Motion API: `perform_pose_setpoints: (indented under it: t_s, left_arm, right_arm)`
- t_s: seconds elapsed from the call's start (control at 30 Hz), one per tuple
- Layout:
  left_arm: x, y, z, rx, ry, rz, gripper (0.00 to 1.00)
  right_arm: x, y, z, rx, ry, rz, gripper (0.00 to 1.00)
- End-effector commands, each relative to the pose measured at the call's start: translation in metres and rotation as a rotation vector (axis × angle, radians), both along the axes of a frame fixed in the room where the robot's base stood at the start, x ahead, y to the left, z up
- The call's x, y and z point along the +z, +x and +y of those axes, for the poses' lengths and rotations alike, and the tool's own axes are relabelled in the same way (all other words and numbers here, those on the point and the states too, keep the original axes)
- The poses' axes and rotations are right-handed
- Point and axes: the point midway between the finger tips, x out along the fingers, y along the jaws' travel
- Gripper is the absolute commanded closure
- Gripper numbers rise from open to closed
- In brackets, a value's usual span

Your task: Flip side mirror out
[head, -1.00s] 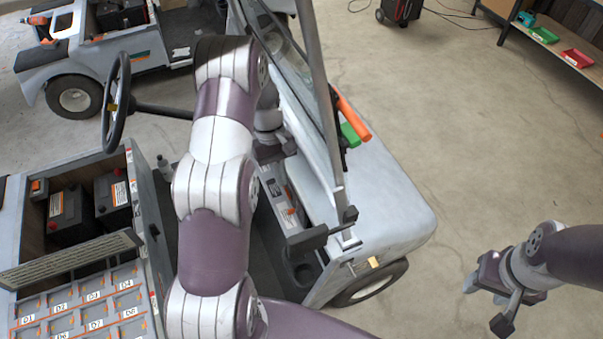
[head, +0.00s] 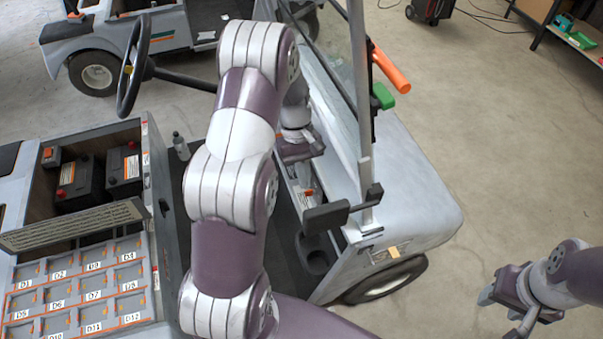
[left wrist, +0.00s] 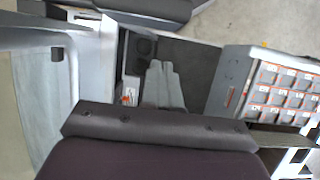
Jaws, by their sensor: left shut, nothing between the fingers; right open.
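The side mirror (head: 326,217) is a dark rectangular plate on a short arm at the windshield post of the pale cart. It sits left of the post, over the footwell side. My left gripper (head: 302,150) is beyond the mirror in the head view, inside the cab near the dashboard, apart from the mirror and partly hidden by my arm. In the left wrist view its grey fingers (left wrist: 163,85) are together with nothing between them. I cannot make out the mirror surely there. My right gripper (head: 505,299) is open and empty over the floor at the lower right.
The windshield post (head: 360,100) stands close to my left arm. An orange handle (head: 390,70) and a green one (head: 383,96) stick out beyond it. The steering wheel (head: 133,65) and labelled drawer bin (head: 90,285) lie left.

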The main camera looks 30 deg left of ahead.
Motion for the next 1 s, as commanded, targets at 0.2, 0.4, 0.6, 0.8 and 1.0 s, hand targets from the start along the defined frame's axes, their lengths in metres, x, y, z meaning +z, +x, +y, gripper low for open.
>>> perform_pose_setpoints:
  t_s: [0.2, 0.4, 0.6, 0.8, 1.0]
  left_arm:
    - [-0.003, -0.019, -0.023, -0.002, -0.001, 0.001, 1.00]
    - [-0.006, -0.028, -0.032, -0.001, 0.001, -0.001, 1.00]
    - [-0.008, -0.028, -0.033, -0.001, 0.001, -0.001, 1.00]
    - [-0.008, -0.029, -0.034, 0.003, 0.001, -0.001, 1.00]
    - [-0.007, -0.031, -0.042, 0.039, 0.000, -0.001, 1.00]
  right_arm:
    - [0.011, 0.001, 0.000, 0.000, 0.000, -0.002, 0.52]
    - [0.015, 0.000, 0.000, 0.000, 0.000, -0.001, 0.52]
    - [0.014, 0.000, 0.000, 0.000, 0.000, 0.000, 0.52]
    - [0.014, 0.000, 0.000, 0.000, 0.000, 0.000, 0.52]
    - [0.015, 0.000, 0.000, 0.000, 0.000, 0.000, 0.52]
